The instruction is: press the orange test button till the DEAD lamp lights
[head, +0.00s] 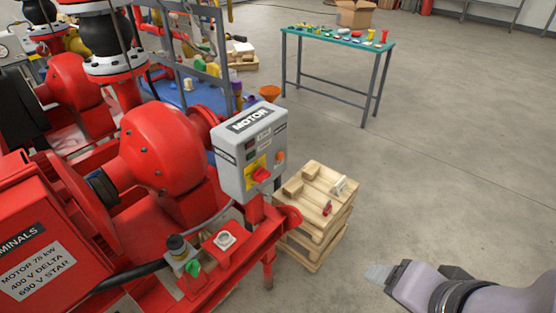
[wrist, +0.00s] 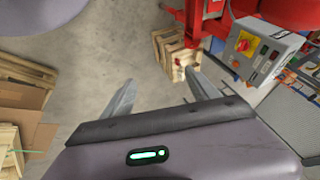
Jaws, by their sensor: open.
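A grey box labelled MOTOR (head: 248,150) stands on the red pump skid in the head view. It has a red rotary handle on a yellow plate (head: 258,172) and a small orange button (head: 280,156) at its right side. Small dark windows sit under the label; I cannot read a DEAD lamp or tell whether one is lit. The box also shows at the upper right in the wrist view (wrist: 262,50). My gripper (wrist: 160,92) is open and empty, apart from the box. In the head view my gripper (head: 378,273) is at the lower right, over the floor.
A stack of wooden pallets (head: 318,205) with small items on top stands just right of the box. A green-topped table (head: 338,38) with several small parts is farther back. Red pumps (head: 165,145) fill the left. The floor at the right is clear.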

